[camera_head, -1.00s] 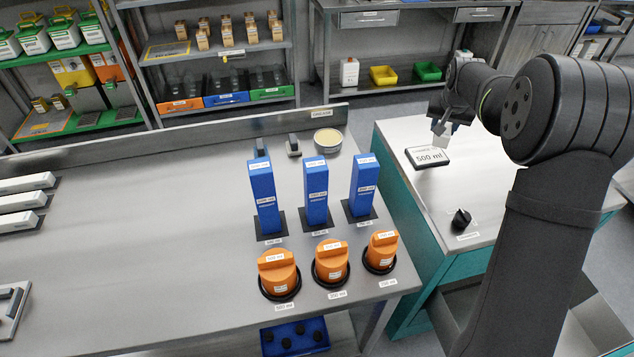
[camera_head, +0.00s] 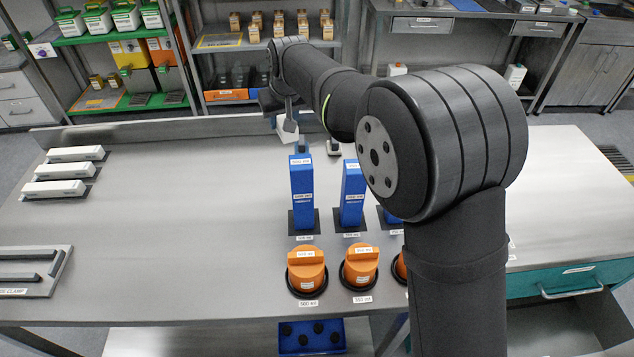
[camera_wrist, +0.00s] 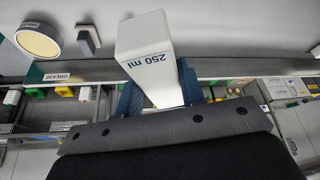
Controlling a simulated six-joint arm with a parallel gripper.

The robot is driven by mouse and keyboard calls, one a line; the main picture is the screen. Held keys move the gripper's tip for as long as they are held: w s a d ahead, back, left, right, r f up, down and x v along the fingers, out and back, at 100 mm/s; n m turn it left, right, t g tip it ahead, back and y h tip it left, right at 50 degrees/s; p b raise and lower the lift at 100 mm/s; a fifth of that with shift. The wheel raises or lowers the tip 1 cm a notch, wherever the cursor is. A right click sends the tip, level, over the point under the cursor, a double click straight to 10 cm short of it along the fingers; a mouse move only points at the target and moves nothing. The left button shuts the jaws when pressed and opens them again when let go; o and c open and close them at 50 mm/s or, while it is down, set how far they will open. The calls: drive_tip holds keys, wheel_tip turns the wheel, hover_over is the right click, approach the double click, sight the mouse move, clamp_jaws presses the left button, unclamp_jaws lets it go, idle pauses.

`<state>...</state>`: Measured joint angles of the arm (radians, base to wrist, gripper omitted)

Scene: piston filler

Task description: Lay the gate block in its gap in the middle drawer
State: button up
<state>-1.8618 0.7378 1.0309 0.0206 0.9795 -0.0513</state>
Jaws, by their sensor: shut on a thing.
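My gripper (camera_head: 288,116) is shut on a white block (camera_wrist: 146,42) marked "250 ml". In the wrist view the block sticks out from between the two blue fingers, clear of other things. In the head view the block (camera_head: 287,131) hangs tilted over the back of the steel bench, behind the blue blocks. I cannot tell for sure that it is the gate block. A teal drawer (camera_head: 560,281) with a bar handle shows at the right, under the other bench. I cannot tell whether it is the middle drawer, and I see no gap in it.
Upright blue blocks (camera_head: 302,196) and orange knobs (camera_head: 307,272) stand in rows below my arm. Several white bars (camera_head: 62,171) lie at the left, with a clamp tray (camera_head: 50,268) nearer. The bench between is clear. A grease tub (camera_wrist: 38,42) is at the back.

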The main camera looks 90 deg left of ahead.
drive_tip(key=s+d+f+n, duration=0.2)
drive_tip(key=s+d, duration=0.3)
drive_tip(key=s, duration=0.4)
drive_tip(key=n+g+h, duration=0.1)
drive_tip(key=n+g, duration=0.1)
drive_tip(key=n, duration=0.1)
hover_over(222, 212)
drive_tip(key=w+d, duration=0.1)
wheel_tip(222, 212, down, 10)
drive_tip(key=shift+d+f, duration=0.15)
drive_tip(key=shift+f, duration=2.15)
drive_tip(key=shift+f, duration=0.15)
drive_tip(key=o, duration=1.1)
drive_tip(key=shift+o, duration=0.5)
drive_tip(key=v, duration=1.2)
drive_tip(key=shift+r, duration=0.2)
